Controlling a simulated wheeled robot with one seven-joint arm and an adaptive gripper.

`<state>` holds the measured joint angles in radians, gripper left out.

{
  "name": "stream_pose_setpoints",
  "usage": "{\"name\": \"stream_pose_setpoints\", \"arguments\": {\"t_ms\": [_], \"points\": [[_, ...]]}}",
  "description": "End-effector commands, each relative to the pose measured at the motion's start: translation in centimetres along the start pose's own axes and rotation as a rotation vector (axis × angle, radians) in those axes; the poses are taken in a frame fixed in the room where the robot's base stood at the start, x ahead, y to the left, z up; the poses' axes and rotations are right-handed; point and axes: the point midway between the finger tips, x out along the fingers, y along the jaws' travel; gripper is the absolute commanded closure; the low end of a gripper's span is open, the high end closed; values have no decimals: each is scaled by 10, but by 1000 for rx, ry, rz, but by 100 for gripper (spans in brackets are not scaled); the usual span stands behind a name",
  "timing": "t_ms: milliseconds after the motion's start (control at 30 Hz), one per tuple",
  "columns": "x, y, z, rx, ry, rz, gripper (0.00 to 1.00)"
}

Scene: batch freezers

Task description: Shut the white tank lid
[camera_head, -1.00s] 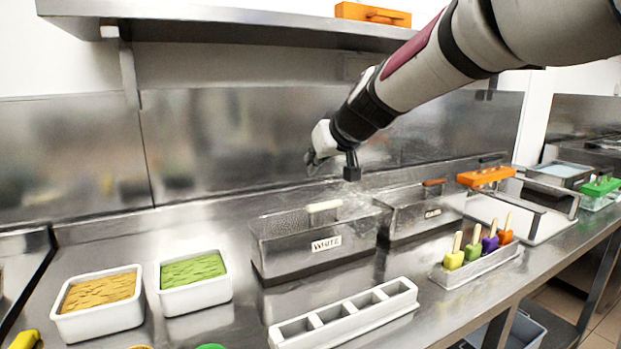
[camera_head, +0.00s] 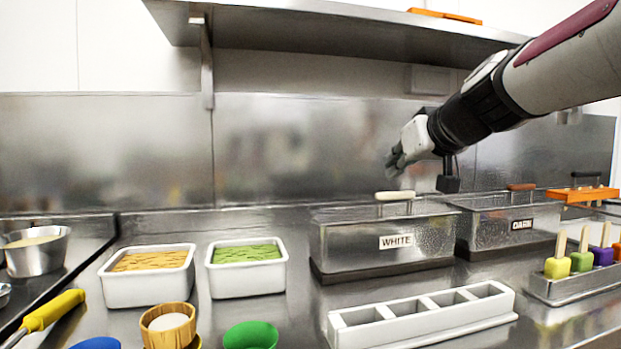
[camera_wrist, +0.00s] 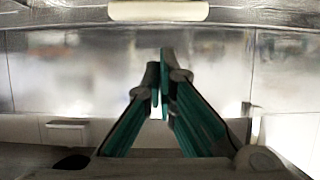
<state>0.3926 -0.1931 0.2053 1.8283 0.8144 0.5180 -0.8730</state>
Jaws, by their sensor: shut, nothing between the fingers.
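The white tank (camera_head: 358,255) is a clear-sided box with a WHITE label, standing on the counter. Its clear lid (camera_head: 350,214) has a cream bar handle (camera_head: 395,196) and appears to lie flat across the tank top; I cannot tell whether it is fully seated. The handle also shows at the top of the wrist view (camera_wrist: 158,11). My gripper (camera_head: 393,165) is above the handle, apart from it in the picture. In the wrist view its fingers (camera_wrist: 160,85) are together with nothing between them.
The dark tank (camera_head: 490,232), with a brown handle, stands right of the white tank. A white mold tray (camera_head: 420,318) lies in front. Two white tubs (camera_head: 140,288) stand left. A popsicle tray (camera_head: 575,289) is at right. A steel shelf (camera_head: 340,25) hangs above.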

Motion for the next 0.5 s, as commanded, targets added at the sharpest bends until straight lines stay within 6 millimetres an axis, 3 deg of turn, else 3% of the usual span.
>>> {"name": "stream_pose_setpoints", "arguments": {"t_ms": [500], "points": [[-8, -1, 32, -1, 2, 0, 100]]}}
